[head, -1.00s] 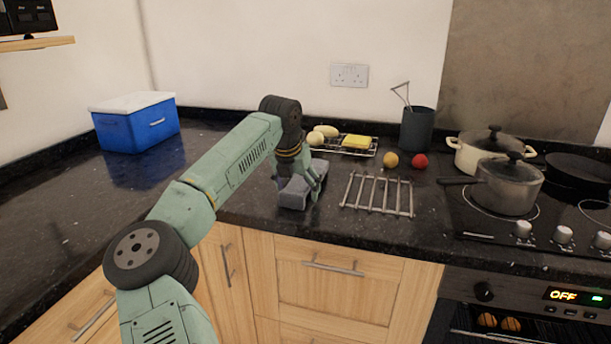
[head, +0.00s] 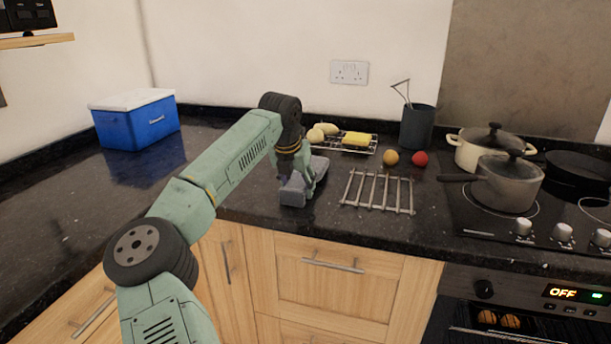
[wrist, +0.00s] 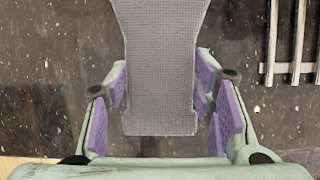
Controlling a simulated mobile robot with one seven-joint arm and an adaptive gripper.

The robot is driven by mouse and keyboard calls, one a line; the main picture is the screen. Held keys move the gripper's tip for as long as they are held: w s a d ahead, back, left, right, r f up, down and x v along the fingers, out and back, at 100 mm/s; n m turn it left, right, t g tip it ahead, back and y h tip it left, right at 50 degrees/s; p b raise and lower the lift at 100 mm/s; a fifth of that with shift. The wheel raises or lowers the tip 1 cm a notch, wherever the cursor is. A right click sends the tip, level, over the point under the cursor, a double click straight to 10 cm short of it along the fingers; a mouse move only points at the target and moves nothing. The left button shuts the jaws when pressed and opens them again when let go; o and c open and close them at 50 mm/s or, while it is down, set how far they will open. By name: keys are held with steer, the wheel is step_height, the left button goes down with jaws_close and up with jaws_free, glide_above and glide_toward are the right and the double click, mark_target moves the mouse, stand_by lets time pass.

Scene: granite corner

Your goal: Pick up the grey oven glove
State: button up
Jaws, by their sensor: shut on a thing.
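The grey oven glove (wrist: 160,70) lies lengthwise between the fingers of my gripper (wrist: 162,112) in the wrist view. It has a woven texture, a narrower middle and a wider cuff end near my palm. In the head view the glove (head: 294,190) is at the counter's front edge, partly hidden by my gripper (head: 304,182). My gripper is shut on the glove, with the purple finger pads at its two sides. I cannot tell whether the glove is clear of the counter.
A metal rack (head: 378,193) lies just right of the glove. Pots (head: 506,184) stand on the hob at right. A blue cool box (head: 137,125) stands at left.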

steer(key=shift+r, duration=0.15)
steer(key=shift+r+b, duration=0.4)
steer(key=shift+r, duration=0.2)
steer(key=shift+r+b, duration=0.3)
steer(key=shift+r, duration=0.6)
steer(key=s+r+b, duration=0.1)
steer(key=s+b, duration=0.5)
steer(key=s, duration=1)
steer(key=shift+r, duration=0.4)
